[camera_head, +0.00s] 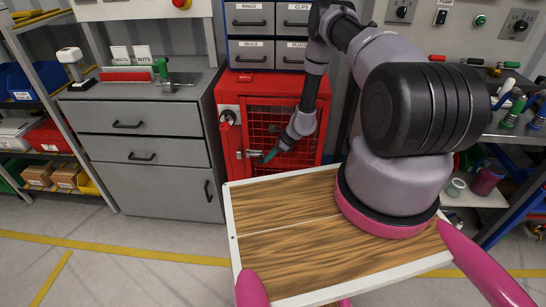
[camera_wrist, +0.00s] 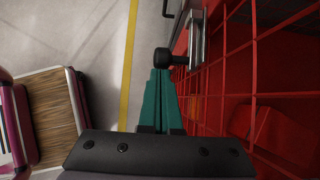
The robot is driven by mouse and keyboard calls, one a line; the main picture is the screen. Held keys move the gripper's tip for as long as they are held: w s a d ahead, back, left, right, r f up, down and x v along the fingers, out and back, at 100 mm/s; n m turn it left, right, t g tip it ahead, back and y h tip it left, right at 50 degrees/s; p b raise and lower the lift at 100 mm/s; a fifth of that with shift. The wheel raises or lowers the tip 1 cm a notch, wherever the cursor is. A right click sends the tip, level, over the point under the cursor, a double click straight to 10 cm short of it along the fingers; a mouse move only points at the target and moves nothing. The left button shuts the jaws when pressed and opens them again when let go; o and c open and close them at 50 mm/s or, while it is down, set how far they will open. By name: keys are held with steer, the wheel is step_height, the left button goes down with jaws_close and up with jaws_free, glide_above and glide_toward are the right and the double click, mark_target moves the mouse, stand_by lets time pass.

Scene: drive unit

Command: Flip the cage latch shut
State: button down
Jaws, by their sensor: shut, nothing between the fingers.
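The red cage (camera_head: 229,150) stands beside the grey drawer cabinet, with a mesh door (camera_head: 262,122) on its front. A metal latch (camera_head: 250,154) sits at the left edge of the door. In the wrist view the latch (camera_wrist: 198,42) is a pale metal piece with a black knob (camera_wrist: 163,57) sticking out to the left. My gripper (camera_head: 266,157) is shut and empty, at the latch's right end. In the wrist view its teal fingertips (camera_wrist: 160,72) are close together just below the knob; I cannot tell whether they touch it.
A padlock-like item (camera_head: 227,118) hangs on the cage's upper left. A grey drawer cabinet (camera_head: 150,120) stands to the left. Blue drawers (camera_head: 263,38) sit above the cage. The floor in front (camera_head: 110,270) is clear.

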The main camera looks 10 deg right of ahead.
mark_target(259, 159)
steer(key=shift+a, duration=0.1)
steer(key=shift+w+a, duration=0.25)
steer(key=shift+a, duration=0.45)
steer(key=shift+w+a, duration=0.2)
steer(key=shift+a, duration=0.5)
steer(key=shift+w+a, duration=0.25)
steer(key=shift+a, duration=0.45)
